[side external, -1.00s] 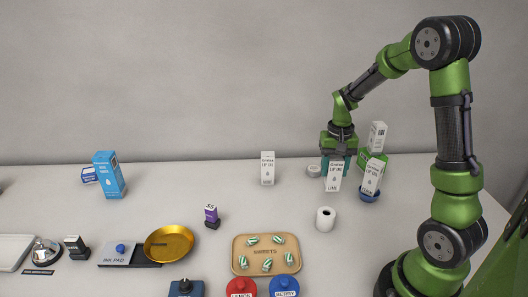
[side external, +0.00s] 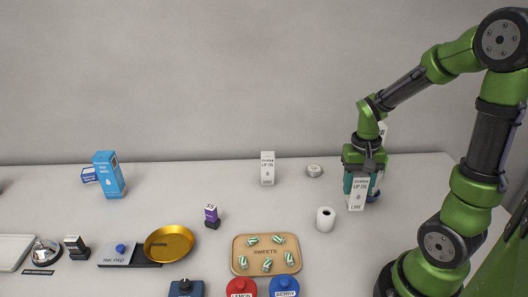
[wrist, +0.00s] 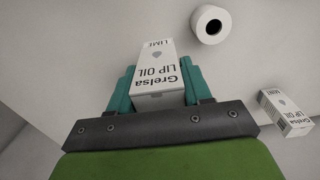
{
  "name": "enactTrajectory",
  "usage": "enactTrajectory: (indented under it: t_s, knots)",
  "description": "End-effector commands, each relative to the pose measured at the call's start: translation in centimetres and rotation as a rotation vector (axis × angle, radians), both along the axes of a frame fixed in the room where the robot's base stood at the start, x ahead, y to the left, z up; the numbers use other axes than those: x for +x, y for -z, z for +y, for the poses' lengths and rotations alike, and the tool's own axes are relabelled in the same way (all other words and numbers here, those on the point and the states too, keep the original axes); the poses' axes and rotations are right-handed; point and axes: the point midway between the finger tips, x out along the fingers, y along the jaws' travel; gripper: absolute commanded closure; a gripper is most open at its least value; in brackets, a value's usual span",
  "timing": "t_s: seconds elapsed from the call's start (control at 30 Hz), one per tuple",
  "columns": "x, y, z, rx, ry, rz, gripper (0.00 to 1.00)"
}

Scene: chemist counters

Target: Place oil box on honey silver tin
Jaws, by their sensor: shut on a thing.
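My gripper (side external: 361,182) is shut on a white lip oil box marked LIME (side external: 357,194). The box hangs upright between teal fingers; it also shows in the wrist view (wrist: 158,75), label upside down. The tin is not seen in the wrist view. Another white lip oil box (side external: 267,168) stands further left; it shows at the right of the wrist view (wrist: 287,112).
A white paper roll (side external: 326,219) stands in front and left of my gripper. A sweets tray (side external: 240,260) lies nearer the front. Counter around the tin is clear.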

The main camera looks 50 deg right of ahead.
Motion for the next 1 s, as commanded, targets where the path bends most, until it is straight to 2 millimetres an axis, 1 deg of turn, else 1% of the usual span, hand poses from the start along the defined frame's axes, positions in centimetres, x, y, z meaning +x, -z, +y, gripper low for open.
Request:
enactTrajectory:
  t_s: [0.03,0.1,0.2,0.33,0.47,0.6,0.8,0.9,1.0]
  knots:
    - [1.4,-0.2,-1.0,-0.002,-0.004,0.001,0.81]
    - [3.1,-0.6,-2.1,-0.003,-0.017,-0.004,0.81]
    - [4.9,-1.2,-3.2,-0.004,-0.041,-0.014,0.81]
    - [6.6,-2.0,-4.0,-0.004,-0.071,-0.035,0.81]
    - [8.4,-1.7,-5.1,0.002,-0.086,-0.030,0.81]
    - [11.7,-1.3,-7.0,0.001,-0.085,-0.031,0.81]
    - [16.0,-0.8,-9.6,0.001,-0.085,-0.031,0.81]
    - [17.6,-0.7,-10.6,0.002,-0.086,-0.032,0.81]
    - [18.7,-0.6,-11.2,0.002,-0.085,-0.032,0.81]
